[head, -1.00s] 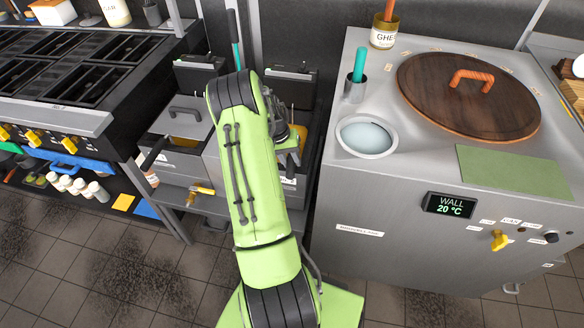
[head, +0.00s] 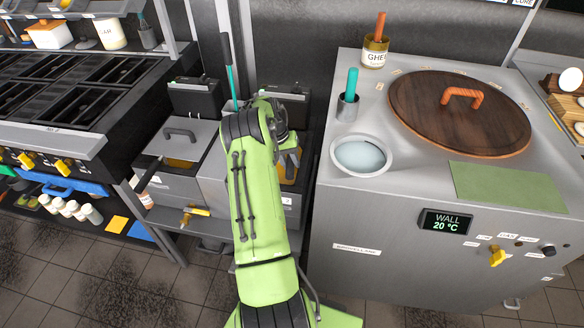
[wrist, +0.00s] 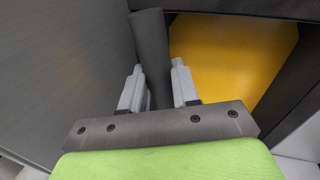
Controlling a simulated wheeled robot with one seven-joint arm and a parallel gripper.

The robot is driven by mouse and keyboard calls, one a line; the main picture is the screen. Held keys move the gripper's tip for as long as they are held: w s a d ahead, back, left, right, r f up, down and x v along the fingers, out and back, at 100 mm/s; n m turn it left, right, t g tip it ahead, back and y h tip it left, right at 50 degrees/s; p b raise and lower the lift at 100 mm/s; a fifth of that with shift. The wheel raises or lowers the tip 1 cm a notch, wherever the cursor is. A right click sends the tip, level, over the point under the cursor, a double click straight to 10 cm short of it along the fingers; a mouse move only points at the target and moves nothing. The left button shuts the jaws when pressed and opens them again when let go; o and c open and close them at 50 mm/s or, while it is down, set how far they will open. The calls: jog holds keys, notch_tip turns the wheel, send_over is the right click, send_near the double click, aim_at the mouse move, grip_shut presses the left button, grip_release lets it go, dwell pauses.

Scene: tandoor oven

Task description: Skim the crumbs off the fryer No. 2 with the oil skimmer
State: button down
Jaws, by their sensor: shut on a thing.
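My gripper (wrist: 158,85) is shut on a dark grey handle (wrist: 150,45), which I take to be the oil skimmer's. The handle stands between the two fingers in the wrist view; the skimmer's head is not visible. In the head view my arm hides most of the gripper and the tool. The right-hand fryer (head: 288,201), apparently No. 2, is partly covered by my arm. Its yellow-orange oil (head: 290,172) shows beside my wrist, and it fills an area right of the handle in the wrist view (wrist: 230,55). I cannot make out any crumbs.
The left fryer (head: 182,140) has a grey lid over part of its oil. A teal rod with a dark end (head: 229,75) stands behind my arm. The tandoor (head: 400,240), with a round wooden lid (head: 450,125), stands right of the fryers. A black stove (head: 75,100) is at left.

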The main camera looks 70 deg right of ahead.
notch_tip(320, 180, up, 16)
jog(key=p, duration=1)
jog(key=shift+f, duration=0.25)
jog(key=shift+a, duration=0.1)
dwell(0.8)
